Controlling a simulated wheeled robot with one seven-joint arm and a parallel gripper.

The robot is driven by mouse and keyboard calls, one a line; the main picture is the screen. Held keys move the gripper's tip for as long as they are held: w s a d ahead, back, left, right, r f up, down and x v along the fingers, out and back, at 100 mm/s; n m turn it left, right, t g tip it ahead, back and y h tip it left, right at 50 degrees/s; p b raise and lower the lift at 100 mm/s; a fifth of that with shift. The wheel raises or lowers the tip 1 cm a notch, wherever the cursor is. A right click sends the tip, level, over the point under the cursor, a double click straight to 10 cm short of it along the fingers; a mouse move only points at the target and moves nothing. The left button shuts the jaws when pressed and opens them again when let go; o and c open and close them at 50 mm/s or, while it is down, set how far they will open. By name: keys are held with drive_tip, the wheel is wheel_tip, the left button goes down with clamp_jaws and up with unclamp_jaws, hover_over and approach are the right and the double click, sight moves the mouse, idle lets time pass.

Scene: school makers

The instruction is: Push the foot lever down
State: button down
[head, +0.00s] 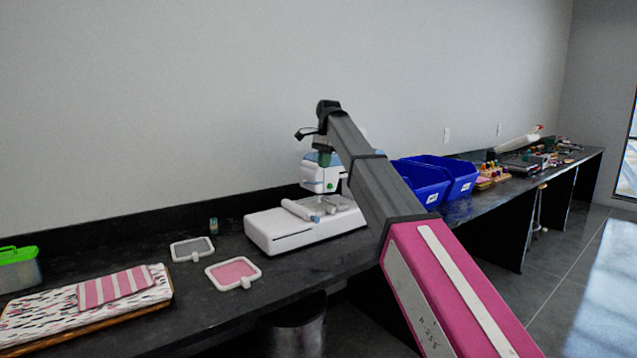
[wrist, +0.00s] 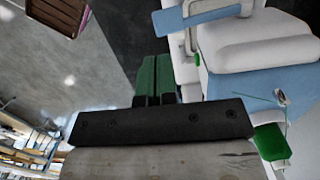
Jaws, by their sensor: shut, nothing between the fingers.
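The white and light-blue sewing machine (head: 292,230) stands on the black counter in the head view. Its head and a green button show just below my gripper (head: 325,159). In the wrist view the machine (wrist: 255,55) fills the right side. A light-blue bar (wrist: 208,13) sticks out at its top, and a green part (wrist: 272,143) shows at lower right. I cannot tell for sure which part is the foot lever. My green fingers (wrist: 155,77) are shut and empty, close beside the machine; whether they touch it is unclear.
Blue bins (head: 455,180) stand right of the machine, behind my arm. Two small framed pads, one grey (head: 191,249) and one pink (head: 233,272), lie to its left. A board with folded fabric (head: 85,306) and a green-lidded box (head: 18,268) are farther left.

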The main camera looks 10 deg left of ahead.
drive_tip(key=shift+w+a+r, duration=0.1)
drive_tip(key=shift+a+r, duration=0.3)
drive_tip(key=shift+r, duration=0.25)
drive_tip(key=shift+a+r, duration=0.35)
drive_tip(key=shift+r, duration=0.3)
drive_tip(key=shift+f, duration=0.1)
drive_tip(key=shift+s+a+f, duration=0.1)
drive_tip(key=shift+s+f, duration=0.05)
drive_tip(key=shift+f, duration=1.55)
drive_tip(key=shift+s+a+f, duration=0.1)
drive_tip(key=shift+s+f, duration=0.05)
drive_tip(key=shift+f, duration=1.55)
drive_tip(key=shift+f, duration=0.1)
